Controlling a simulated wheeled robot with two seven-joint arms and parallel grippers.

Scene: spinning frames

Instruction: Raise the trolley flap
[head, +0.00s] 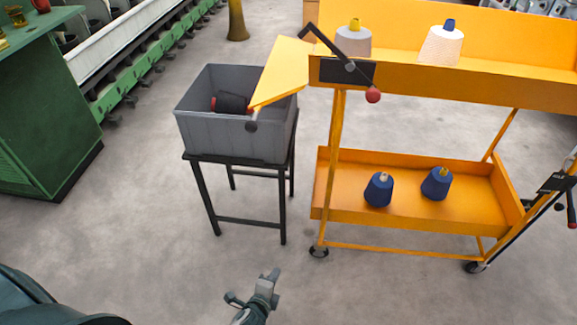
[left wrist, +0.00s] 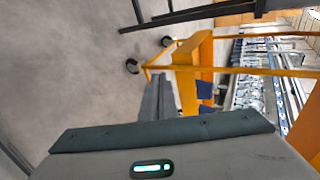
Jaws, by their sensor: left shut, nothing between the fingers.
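The orange trolley (head: 430,85) stands at the right with an upper tray and a lower tray. Its flap (head: 283,72) is a yellow-orange panel at the upper tray's left end, sloping down to the left over a grey bin. A black bar with a red knob (head: 373,95) is at that end, by a black plate. My left gripper (head: 268,280) is shut and empty, low in front of the trolley and well apart from the flap. The left wrist view shows its fingers (left wrist: 158,98) and the trolley's lower tray (left wrist: 190,75) sideways. My right gripper is not in view.
The grey bin (head: 235,142) with dark-and-red contents stands on a black stand (head: 248,215) under the flap. Pale cones (head: 440,46) are on the upper tray and blue cones (head: 378,190) on the lower one. A green cabinet is at left. Floor in front is clear.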

